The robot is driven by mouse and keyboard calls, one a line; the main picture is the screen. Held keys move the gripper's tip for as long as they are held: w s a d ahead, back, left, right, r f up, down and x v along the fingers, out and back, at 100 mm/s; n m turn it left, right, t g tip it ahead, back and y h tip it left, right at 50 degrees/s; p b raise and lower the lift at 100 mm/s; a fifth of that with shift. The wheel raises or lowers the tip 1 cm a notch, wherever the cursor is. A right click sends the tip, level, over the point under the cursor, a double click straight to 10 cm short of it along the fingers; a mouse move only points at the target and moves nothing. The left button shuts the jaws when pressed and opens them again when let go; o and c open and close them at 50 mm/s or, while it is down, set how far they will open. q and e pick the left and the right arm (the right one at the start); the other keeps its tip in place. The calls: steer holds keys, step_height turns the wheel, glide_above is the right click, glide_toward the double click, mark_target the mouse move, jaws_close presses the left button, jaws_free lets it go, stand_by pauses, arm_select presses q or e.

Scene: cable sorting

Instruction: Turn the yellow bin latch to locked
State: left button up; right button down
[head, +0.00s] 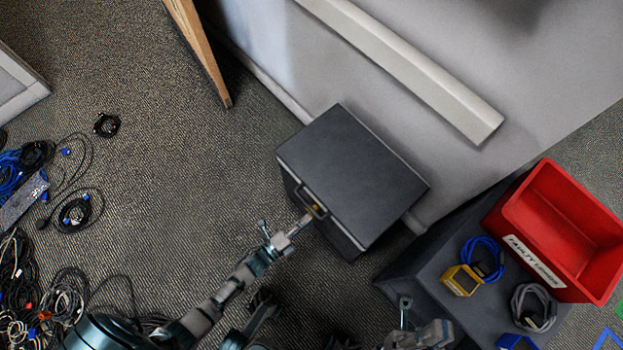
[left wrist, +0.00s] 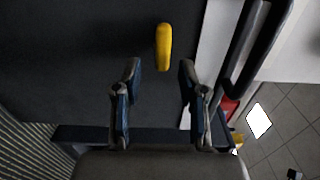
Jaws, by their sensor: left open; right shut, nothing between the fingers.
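The dark grey bin (head: 352,170) stands on the carpet against the wall, its lid shut. Its small yellow latch (head: 318,209) is on the front near the handle (head: 303,193). In the left wrist view the yellow latch (left wrist: 164,47) points up and down the picture, against the dark bin face (left wrist: 75,60). My left gripper (head: 305,220) is at the bin front. Its two fingers (left wrist: 158,75) are apart, with the latch just beyond the tips and between their lines; nothing is held. My right gripper (head: 405,304) is low, right of the bin, shut and empty.
A dark stand (head: 440,265) to the right holds a red bin (head: 535,260), a yellow device (head: 462,281), a blue cable (head: 484,252) and a grey cable (head: 533,306). Tangled cables (head: 40,290) lie at far left.

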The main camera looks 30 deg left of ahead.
arm_select(q)
steer(key=v, duration=0.9)
steer(key=shift+d, duration=0.1)
